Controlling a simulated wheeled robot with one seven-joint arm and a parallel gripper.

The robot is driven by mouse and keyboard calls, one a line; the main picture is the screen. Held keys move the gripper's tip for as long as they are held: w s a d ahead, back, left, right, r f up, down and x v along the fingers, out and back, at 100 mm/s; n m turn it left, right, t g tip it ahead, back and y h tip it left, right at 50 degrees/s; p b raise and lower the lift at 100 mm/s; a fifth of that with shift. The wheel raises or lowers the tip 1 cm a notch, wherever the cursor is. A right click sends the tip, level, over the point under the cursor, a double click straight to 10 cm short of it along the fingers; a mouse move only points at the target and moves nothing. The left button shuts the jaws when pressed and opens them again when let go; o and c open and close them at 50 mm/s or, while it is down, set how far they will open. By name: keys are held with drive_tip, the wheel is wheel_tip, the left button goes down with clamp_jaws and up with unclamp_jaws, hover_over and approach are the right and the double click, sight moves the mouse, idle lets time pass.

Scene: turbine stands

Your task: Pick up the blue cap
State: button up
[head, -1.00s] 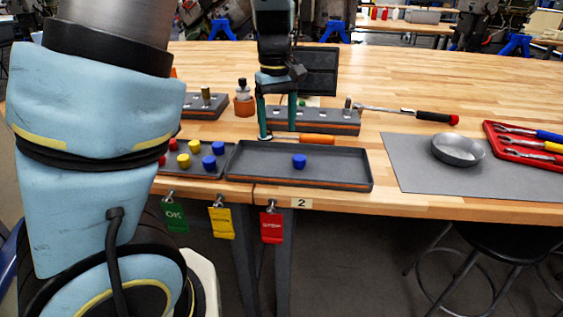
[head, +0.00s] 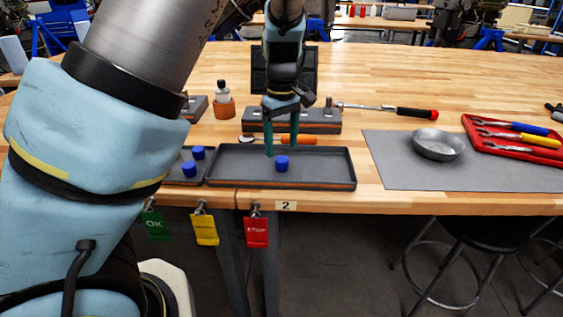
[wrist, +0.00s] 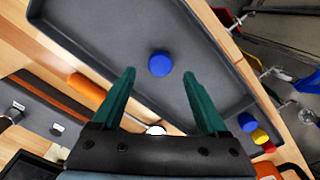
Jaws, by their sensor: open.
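A blue cap (head: 282,162) stands on the floor of a long grey tray (head: 330,180) near the bench's front edge. In the wrist view the cap (wrist: 159,64) lies ahead of the space between my fingertips, with the tray (wrist: 100,25) around it. My gripper (head: 282,148) is open, its two teal fingers pointing down over the tray just behind the cap. The gripper (wrist: 159,80) holds nothing, and I see no contact with the cap.
An orange-handled tool (head: 299,140) lies behind the tray, before a grey block stand (head: 322,118). A grey mat (head: 390,170) with a metal bowl (head: 438,144) and a red tool tray (head: 480,122) are to the right. Coloured tags hang from the bench front.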

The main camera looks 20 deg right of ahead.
sight(282, 159)
wheel_tip(282, 159, down, 4)
drive_tip(key=shift+s+f+p, duration=0.1)
drive_tip(key=shift+s+p, duration=0.05)
drive_tip(key=shift+p, duration=0.2)
drive_tip(key=shift+c, duration=0.4)
clamp_jaws()
idle(0.8)
